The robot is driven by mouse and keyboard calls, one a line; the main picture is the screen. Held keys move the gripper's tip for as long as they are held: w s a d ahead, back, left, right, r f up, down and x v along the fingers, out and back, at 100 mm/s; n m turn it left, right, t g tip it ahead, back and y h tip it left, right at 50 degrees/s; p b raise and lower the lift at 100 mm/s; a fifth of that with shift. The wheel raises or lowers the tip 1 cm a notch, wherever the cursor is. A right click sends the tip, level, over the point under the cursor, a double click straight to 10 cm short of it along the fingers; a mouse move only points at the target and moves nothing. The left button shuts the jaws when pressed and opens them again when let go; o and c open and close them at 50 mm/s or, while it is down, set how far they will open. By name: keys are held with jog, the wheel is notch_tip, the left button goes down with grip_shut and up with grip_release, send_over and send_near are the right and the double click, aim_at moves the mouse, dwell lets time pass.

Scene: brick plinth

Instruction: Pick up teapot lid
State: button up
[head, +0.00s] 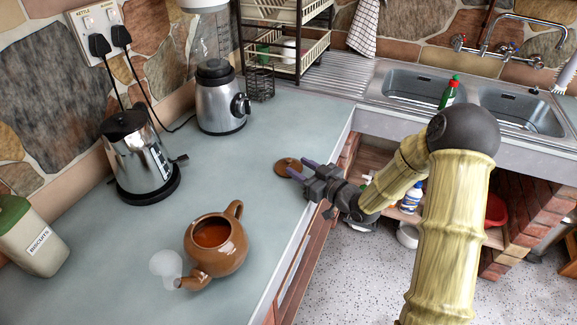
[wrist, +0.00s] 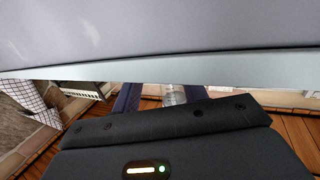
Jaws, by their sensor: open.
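The teapot lid (head: 284,168) is a small brown disc lying flat on the grey-green worktop near its front edge, in the head view. My gripper (head: 302,171) is open with its two purple fingers pointing left at the lid's right side. The fingertips overlap the lid's edge in the picture; I cannot tell whether they touch it. The brown teapot (head: 216,254) stands uncovered nearer the camera, with reddish-brown liquid inside. In the wrist view the fingers (wrist: 161,96) are apart, partly hidden behind the dark gripper body. I cannot make out the lid there.
A dish rack (head: 287,45) and sink (head: 412,85) lie at the back. The worktop around the lid is clear. Its front edge (head: 300,232) runs below my arm.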

aim_at(291, 161)
jog(key=x, duration=0.3)
jog(key=shift+w+a, duration=0.25)
jog(key=shift+w, duration=0.05)
grip_shut()
